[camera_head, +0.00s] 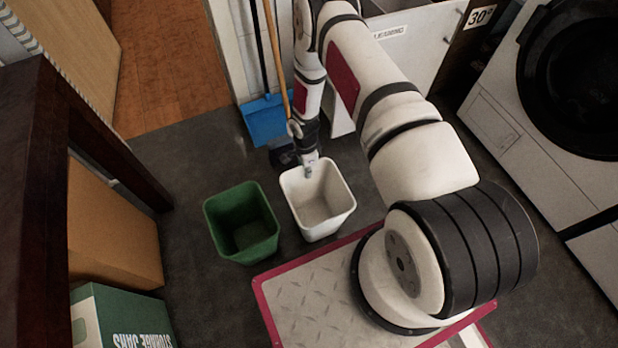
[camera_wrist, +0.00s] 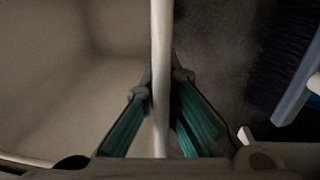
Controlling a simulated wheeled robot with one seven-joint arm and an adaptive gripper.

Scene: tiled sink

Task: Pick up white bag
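No clear white bag shows; the white open-topped bin (camera_head: 322,222) is the closest match. It stands upright beside the green bin and looks empty. My gripper (camera_head: 308,170) reaches down to its far rim. In the wrist view the white bin's rim (camera_wrist: 161,40) runs between the two fingers of my gripper (camera_wrist: 162,88), one finger inside the bin and one outside. The green-padded fingers are drawn in close, with their tips against the rim. Whether the bin's base is off the floor cannot be told.
A green bin (camera_head: 243,240) stands close on the left. A blue dustpan (camera_head: 268,120) and a brush (camera_wrist: 285,60) are just behind the white bin. Cardboard boxes (camera_head: 110,235) are at left and a washing machine (camera_head: 540,130) at right.

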